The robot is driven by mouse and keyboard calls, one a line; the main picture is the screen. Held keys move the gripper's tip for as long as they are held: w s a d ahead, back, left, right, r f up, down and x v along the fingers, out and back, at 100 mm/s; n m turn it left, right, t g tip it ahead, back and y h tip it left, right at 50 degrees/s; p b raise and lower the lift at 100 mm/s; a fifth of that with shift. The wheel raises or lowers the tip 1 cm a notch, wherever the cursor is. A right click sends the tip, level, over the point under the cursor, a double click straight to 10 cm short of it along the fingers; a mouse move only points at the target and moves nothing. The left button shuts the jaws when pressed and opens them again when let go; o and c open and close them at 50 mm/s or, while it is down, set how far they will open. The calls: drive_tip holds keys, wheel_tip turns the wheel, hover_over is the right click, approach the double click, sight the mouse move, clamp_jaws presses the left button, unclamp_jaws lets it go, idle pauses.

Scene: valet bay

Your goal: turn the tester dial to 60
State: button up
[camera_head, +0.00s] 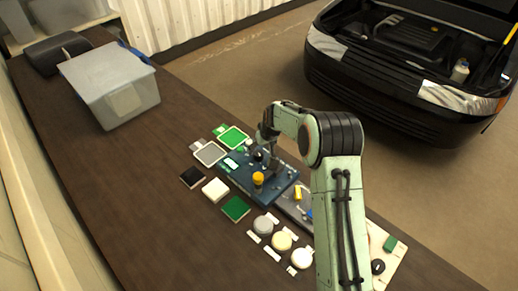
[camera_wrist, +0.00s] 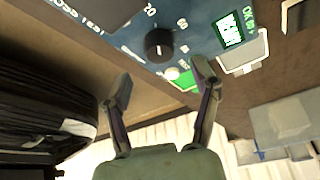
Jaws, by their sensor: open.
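The tester (camera_head: 285,181) is a blue box on the dark bench in the head view. In the wrist view, its panel (camera_wrist: 112,36) fills the top. The tester dial (camera_wrist: 158,45) is a round black knob with small white numbers around it; its pointer setting is too small to tell. A lit green-and-white display (camera_wrist: 230,30) is to its right. My gripper (camera_wrist: 162,72) is open, its two fingers apart on either side below the dial in the picture, with nothing between them. In the head view, my gripper (camera_head: 268,142) is over the tester's far end, partly hiding it.
A yellow knob (camera_head: 258,179) stands up on the tester's near side. Several coloured pads and round pieces lie left and in front. A clear bin (camera_head: 110,85) stands at the far left. A car with its bonnet open (camera_head: 410,65) is beyond the bench.

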sight(258, 153)
drive_tip(key=x, duration=0.5)
clamp_jaws()
drive_tip(key=shift+m, duration=0.4)
drive_tip(key=m+h, duration=0.2)
drive_tip(key=m, duration=0.3)
drive_tip(key=m+h, duration=0.2)
drive_tip(key=m, duration=0.4)
drive_tip(key=shift+a, duration=0.1)
drive_tip(key=shift+g+h, duration=0.3)
idle(0.4)
